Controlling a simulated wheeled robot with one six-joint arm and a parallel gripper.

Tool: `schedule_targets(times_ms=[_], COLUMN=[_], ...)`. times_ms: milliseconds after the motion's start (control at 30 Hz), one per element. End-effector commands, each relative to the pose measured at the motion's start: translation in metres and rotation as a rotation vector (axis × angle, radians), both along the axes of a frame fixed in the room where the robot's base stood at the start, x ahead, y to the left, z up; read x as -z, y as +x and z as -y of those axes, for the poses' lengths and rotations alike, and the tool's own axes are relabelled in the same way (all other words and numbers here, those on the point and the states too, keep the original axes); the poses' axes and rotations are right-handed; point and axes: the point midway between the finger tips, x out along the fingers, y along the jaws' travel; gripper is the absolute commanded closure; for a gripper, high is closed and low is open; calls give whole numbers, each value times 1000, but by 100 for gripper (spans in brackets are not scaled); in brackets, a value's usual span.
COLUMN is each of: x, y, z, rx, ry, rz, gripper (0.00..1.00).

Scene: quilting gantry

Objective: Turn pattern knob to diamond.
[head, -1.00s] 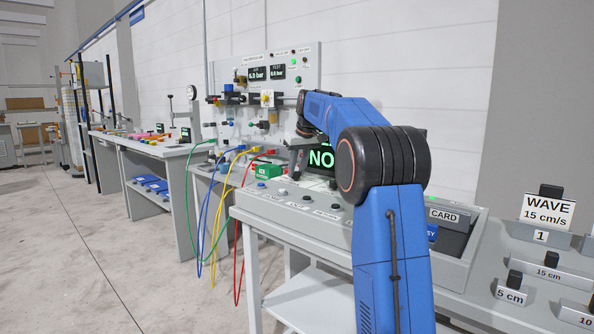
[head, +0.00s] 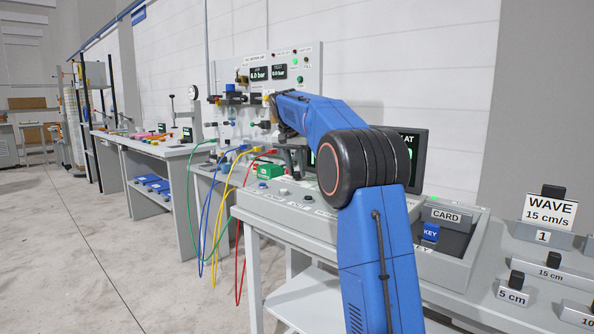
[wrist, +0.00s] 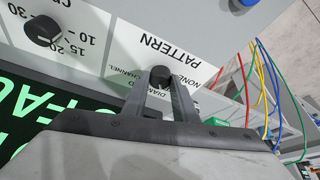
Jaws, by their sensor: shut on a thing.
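The pattern knob (wrist: 160,75) is a small dark round knob on a white plate, under the upside-down word PATTERN in the wrist view. NONE, DIAMOND and CHANNEL are printed around it, partly covered by my fingers. My gripper (wrist: 162,86) has its two dark fingers on either side of the knob and is shut on it. I cannot tell which label the knob points to. In the head view my blue arm hides the knob and my gripper.
A second dark knob (wrist: 42,30) with numbers around it sits to the left in the wrist view. A dark screen (wrist: 40,115) with green letters is nearby. Coloured hoses (head: 222,205) hang left of the console. A CARD box (head: 452,215) and blue KEY block (head: 431,232) stand right of my arm.

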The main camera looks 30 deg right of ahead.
Motion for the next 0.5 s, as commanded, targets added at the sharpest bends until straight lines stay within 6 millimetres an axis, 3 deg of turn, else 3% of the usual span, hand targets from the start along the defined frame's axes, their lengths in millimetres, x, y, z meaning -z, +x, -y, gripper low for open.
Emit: schedule_targets(times_ms=[500], x=[0], y=[4], z=[-2], rx=[429], ry=[0], rz=[0], gripper=[97])
